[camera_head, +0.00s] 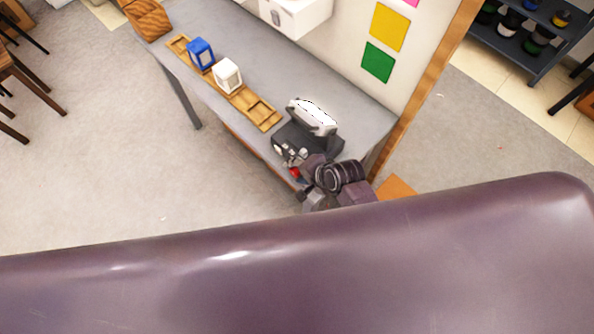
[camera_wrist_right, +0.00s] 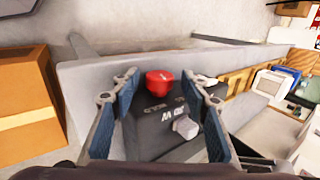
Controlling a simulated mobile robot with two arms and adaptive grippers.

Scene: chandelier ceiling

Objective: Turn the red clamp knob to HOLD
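The red clamp knob (camera_wrist_right: 159,81) sits on the dark front of a device (camera_wrist_right: 150,125). White lettering beside the knob is too small to read surely. A light grey knob (camera_wrist_right: 185,126) is on the same face. In the head view the device (camera_head: 325,143) stands near the table's right end, and a bit of the red knob (camera_head: 295,173) shows beside my right gripper (camera_head: 306,172). In the wrist view my right gripper (camera_wrist_right: 158,76) is open, with its blue-padded fingers on either side of the red knob and visible gaps to it. My left gripper is not in view.
The device stands on a grey table (camera_head: 225,47). A wooden tray (camera_head: 262,112) holds a blue block (camera_head: 201,53) and a white block (camera_head: 227,75). A wooden board edge (camera_head: 420,95) rises at the table's right end. A cardboard box (camera_wrist_right: 24,105) shows left in the wrist view.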

